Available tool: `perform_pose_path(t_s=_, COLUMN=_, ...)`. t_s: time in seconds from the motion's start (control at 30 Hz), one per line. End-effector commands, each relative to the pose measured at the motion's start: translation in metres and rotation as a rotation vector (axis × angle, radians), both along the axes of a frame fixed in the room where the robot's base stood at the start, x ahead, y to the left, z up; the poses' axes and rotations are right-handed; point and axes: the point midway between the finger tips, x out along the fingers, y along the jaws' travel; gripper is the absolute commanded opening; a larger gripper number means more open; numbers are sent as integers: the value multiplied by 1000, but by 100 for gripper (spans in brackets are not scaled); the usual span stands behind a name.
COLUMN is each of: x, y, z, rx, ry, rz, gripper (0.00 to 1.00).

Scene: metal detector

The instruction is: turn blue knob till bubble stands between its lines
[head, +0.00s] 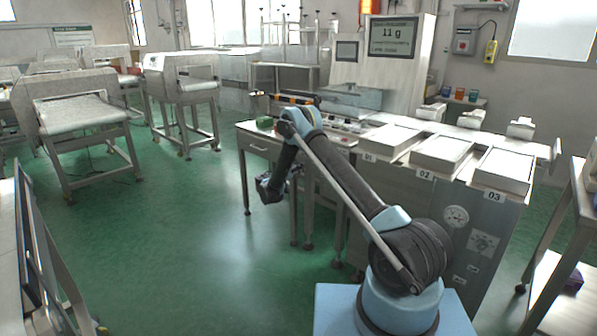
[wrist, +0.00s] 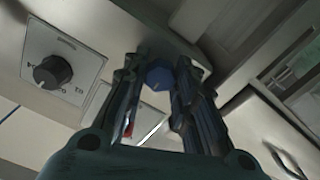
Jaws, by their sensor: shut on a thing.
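The blue knob (wrist: 159,75) sits between the two dark fingers of my gripper (wrist: 161,65) in the wrist view. The fingers are shut on its sides, and its front face with a pale mark shows between them. In the head view my arm bends down past the front of the table, with its dark end (head: 270,186) below the tabletop edge. The knob is not visible there. I cannot make out the bubble or its lines in either view.
A black dial (wrist: 52,72) on a pale marked plate is left of my gripper. Numbered white trays (head: 442,152) lie on the machine at right. The display (head: 392,36) reads 11 g. Green floor (head: 190,235) is clear at left.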

Motion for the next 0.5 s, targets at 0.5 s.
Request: perform_pose_path(t_s=0.5, x=1, y=2, z=-1, rx=-319, ry=249, rz=5, gripper=2)
